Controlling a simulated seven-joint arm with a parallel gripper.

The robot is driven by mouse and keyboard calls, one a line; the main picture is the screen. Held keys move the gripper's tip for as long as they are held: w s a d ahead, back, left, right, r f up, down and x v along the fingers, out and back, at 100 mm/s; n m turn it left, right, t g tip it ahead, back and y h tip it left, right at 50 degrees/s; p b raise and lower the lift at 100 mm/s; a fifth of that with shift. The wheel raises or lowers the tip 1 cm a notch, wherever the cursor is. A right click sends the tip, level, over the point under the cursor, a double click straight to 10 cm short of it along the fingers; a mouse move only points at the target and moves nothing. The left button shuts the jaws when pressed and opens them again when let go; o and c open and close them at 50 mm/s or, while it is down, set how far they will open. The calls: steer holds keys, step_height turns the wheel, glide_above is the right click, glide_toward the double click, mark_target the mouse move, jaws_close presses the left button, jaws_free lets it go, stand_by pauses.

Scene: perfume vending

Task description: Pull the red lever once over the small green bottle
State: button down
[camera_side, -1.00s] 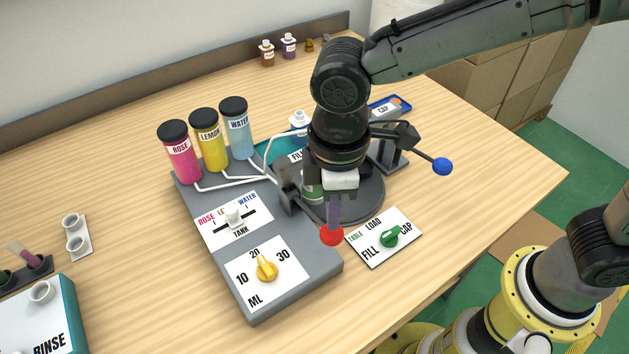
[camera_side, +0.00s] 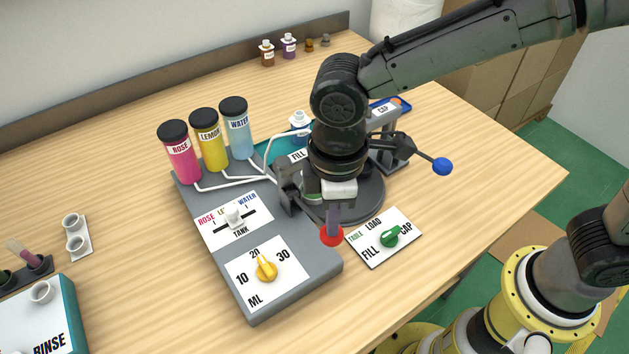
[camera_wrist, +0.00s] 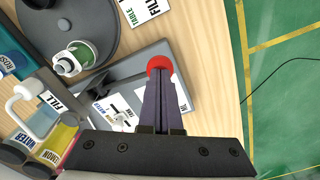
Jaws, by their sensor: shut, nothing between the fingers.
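The red ball knob of the lever (camera_side: 332,236) is at the front of the dispensing machine in the side view, and it also shows in the wrist view (camera_wrist: 160,65). My gripper (camera_side: 333,222) is shut and empty, pointing down with its fingertips at the knob. In the wrist view the fingertips (camera_wrist: 160,84) overlap the knob's near side; whether they touch is unclear. The small green bottle (camera_side: 311,187) is mostly hidden behind my gripper in the side view.
The grey machine has a yellow ML knob (camera_side: 266,268) and a white TANK slider (camera_side: 234,215). A green knob (camera_side: 390,237) on a white panel is right of the red knob. A blue ball lever (camera_side: 443,166) sticks out right. The front table is clear.

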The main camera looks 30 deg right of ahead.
steer(key=shift+f, duration=2.25)
steer(key=shift+r, duration=4.65)
steer(key=d+r+m+t+y, duration=0.1)
steer(key=d+r+m+t, duration=0.15)
steer(key=d+r, duration=0.45)
steer(key=d+r+m+t, duration=0.1)
steer(key=d+r+m, duration=0.2)
steer(key=d, duration=0.9)
steer(key=s+d+f+m+t, duration=0.1)
steer(key=s+d+f+m, duration=0.1)
steer(key=s+d+m, duration=0.1)
steer(key=s+d+f+m+t+h, duration=0.1)
steer(key=s+d+f+m, duration=0.2)
steer(key=s+d, duration=0.3)
steer(key=shift+s+f, duration=0.15)
steer(key=shift+s, duration=1)
